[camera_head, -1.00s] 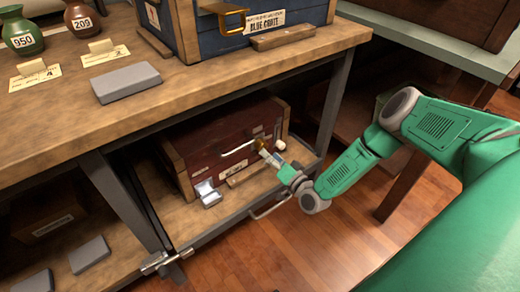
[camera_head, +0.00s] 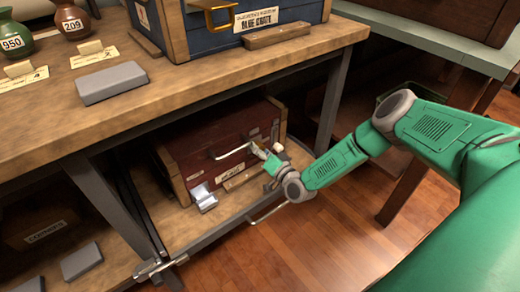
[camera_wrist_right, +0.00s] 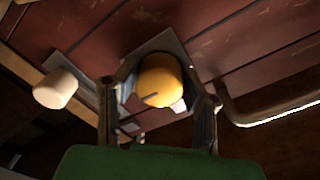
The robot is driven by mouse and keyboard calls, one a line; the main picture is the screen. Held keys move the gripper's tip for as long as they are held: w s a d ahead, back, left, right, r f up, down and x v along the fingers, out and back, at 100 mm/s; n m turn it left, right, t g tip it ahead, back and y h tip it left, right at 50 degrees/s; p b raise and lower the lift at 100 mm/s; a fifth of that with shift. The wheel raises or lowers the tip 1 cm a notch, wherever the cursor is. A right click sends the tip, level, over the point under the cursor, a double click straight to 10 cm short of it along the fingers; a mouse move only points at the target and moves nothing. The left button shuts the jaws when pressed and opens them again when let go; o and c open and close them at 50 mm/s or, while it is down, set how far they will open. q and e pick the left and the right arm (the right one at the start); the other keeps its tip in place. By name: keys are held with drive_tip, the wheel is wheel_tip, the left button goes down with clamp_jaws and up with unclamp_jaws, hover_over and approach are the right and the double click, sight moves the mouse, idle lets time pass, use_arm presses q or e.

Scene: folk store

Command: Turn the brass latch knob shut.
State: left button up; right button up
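The brass latch knob (camera_wrist_right: 158,82) is round and yellow with a dark slot, on the front of a dark red wooden crate (camera_head: 205,155). In the right wrist view it sits between the two fingers of my right gripper (camera_wrist_right: 160,88). The fingers flank it closely, but I cannot tell whether they press on it. In the head view my right gripper (camera_head: 262,153) is at the crate's front and hides most of the knob. My left gripper is not in view.
A pale peg (camera_wrist_right: 55,88) stands beside the knob, left of the fingers. A metal bar handle (camera_head: 230,152) is on the crate front, and a small silver box (camera_head: 204,197) stands before it. The crate is on a low shelf under the wooden bench (camera_head: 150,105).

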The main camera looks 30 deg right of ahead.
drive_tip(key=n+p, duration=0.1)
drive_tip(key=n, duration=0.1)
drive_tip(key=shift+d+n, duration=0.1)
drive_tip(key=shift+n, duration=0.3)
drive_tip(key=n+p, duration=0.1)
drive_tip(key=n, duration=0.2)
drive_tip(key=shift+n, duration=0.3)
drive_tip(key=shift+n+p, duration=0.35)
drive_tip(key=shift+n, duration=0.65)
drive_tip(key=n+p, duration=0.1)
drive_tip(key=n, duration=0.3)
drive_tip(key=shift+s+f+n, duration=0.1)
drive_tip(key=shift+n, duration=0.2)
use_arm(q)
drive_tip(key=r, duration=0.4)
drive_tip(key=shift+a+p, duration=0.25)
drive_tip(key=shift+p, duration=0.05)
use_arm(e)
drive_tip(key=n, duration=0.5)
drive_tip(key=shift+f, duration=0.1)
drive_tip(key=o, duration=1.1)
drive_tip(key=shift+o, duration=0.2)
